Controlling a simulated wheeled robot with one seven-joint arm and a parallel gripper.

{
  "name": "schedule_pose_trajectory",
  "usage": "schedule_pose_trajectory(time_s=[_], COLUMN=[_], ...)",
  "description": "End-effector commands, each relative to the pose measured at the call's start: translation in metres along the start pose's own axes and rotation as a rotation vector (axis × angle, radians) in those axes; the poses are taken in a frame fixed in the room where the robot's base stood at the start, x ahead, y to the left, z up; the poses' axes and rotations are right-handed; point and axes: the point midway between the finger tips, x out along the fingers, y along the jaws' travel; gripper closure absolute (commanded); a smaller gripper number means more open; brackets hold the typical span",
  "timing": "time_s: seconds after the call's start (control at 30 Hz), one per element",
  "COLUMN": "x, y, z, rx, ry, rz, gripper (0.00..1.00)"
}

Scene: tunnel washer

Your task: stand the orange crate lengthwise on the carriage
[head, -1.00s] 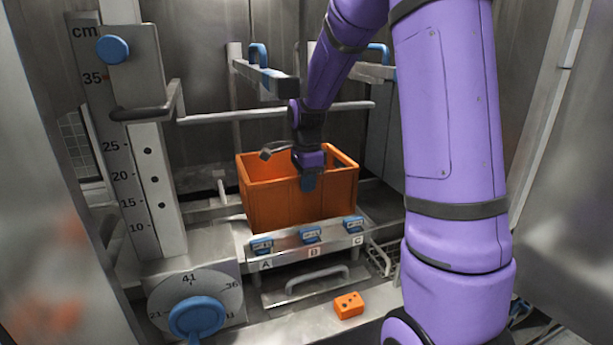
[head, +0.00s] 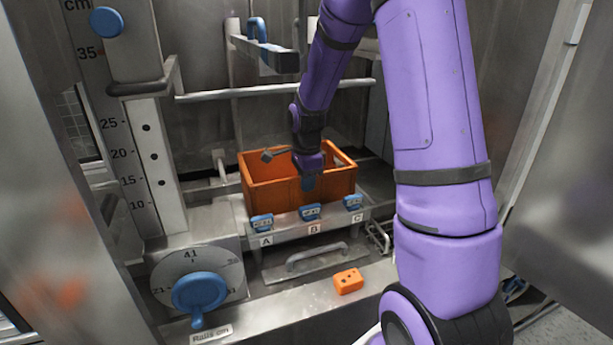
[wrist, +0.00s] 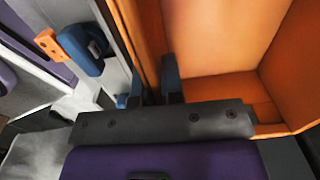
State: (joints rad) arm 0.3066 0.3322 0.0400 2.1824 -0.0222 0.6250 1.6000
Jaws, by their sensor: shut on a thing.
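The orange crate (head: 270,195) is upright and open at the top, at the carriage (head: 340,222) with its long side along the front edge. My gripper (head: 308,178) is shut on the crate's front wall from above, near the middle of that side. In the wrist view the two blue-grey fingertips (wrist: 171,80) sit on either side of the wall, and the crate's inside (wrist: 215,45) looks empty. The carriage front bears blue clips above the labels A, B and C. I cannot tell whether the crate's underside touches the carriage.
A small orange block (head: 348,281) lies on the ledge in front. A blue knob (head: 200,292) with a dial is at lower left, below an upright centimetre scale (head: 120,150). A horizontal bar (head: 270,90) and a blue-handled beam (head: 268,50) are above the crate.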

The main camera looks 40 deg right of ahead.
Motion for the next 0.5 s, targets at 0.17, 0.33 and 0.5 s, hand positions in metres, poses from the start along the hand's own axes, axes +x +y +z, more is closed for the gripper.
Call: schedule_pose_trajectory(time_s=[0.17, 0.33, 0.5], x=[0.012, 0.020, 0.025], y=[0.000, 0.000, -0.001], z=[0.000, 0.000, 0.000], rx=[-0.001, 0.000, 0.000], ry=[-0.001, -0.001, 0.000], rz=[0.001, 0.000, -0.001], gripper=[1.00, 1.00, 1.00])
